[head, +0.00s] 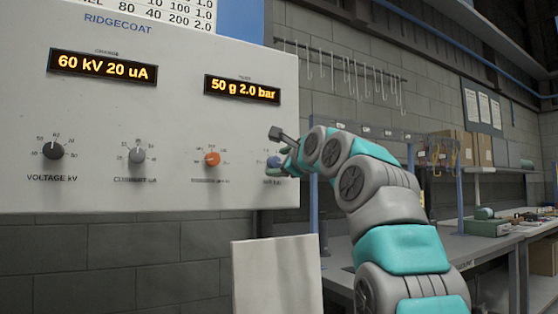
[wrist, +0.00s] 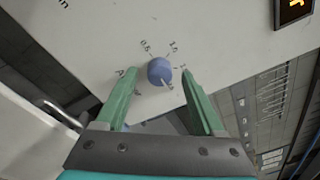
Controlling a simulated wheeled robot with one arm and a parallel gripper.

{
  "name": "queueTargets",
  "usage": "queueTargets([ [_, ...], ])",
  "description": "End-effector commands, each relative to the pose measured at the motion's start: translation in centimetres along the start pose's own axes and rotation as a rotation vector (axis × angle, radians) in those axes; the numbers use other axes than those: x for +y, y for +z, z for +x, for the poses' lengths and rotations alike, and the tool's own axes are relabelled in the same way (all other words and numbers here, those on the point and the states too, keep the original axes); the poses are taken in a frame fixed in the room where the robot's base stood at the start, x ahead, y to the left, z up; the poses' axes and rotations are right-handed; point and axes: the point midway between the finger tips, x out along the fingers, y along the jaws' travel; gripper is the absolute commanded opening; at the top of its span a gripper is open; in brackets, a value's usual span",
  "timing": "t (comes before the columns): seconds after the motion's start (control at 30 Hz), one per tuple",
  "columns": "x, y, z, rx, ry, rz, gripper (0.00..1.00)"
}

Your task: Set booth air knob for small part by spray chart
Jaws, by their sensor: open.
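The blue air knob (head: 273,162) is at the right end of the panel's knob row; its label is partly covered by my gripper. In the wrist view the blue knob (wrist: 159,70) has a white pointer mark toward the lower right. My gripper (wrist: 161,73) is open, with one green fingertip on each side of the knob and visible gaps. The right display (head: 242,90) reads 50 g 2.0 bar. The spray chart (head: 165,10) is cut off at the top; its visible bottom row ends in 80, 40, 200, 2.0, and its part names are not readable.
The white panel (head: 150,120) also carries a black voltage knob (head: 53,151), a grey current knob (head: 137,155) and an orange knob (head: 212,159). The left display (head: 103,68) reads 60 kV 20 uA. A pale board (head: 278,280) stands below the panel. A workbench is at right.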

Motion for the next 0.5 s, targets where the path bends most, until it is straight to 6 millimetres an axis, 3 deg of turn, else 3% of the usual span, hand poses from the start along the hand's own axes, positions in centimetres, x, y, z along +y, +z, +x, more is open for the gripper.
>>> queueTargets([
  [0.4,0.07,-0.04,0.43,0.001,0.001,0.000,0.70],
  [0.5,0.07,-0.05,0.43,0.001,0.002,0.000,0.61],
])
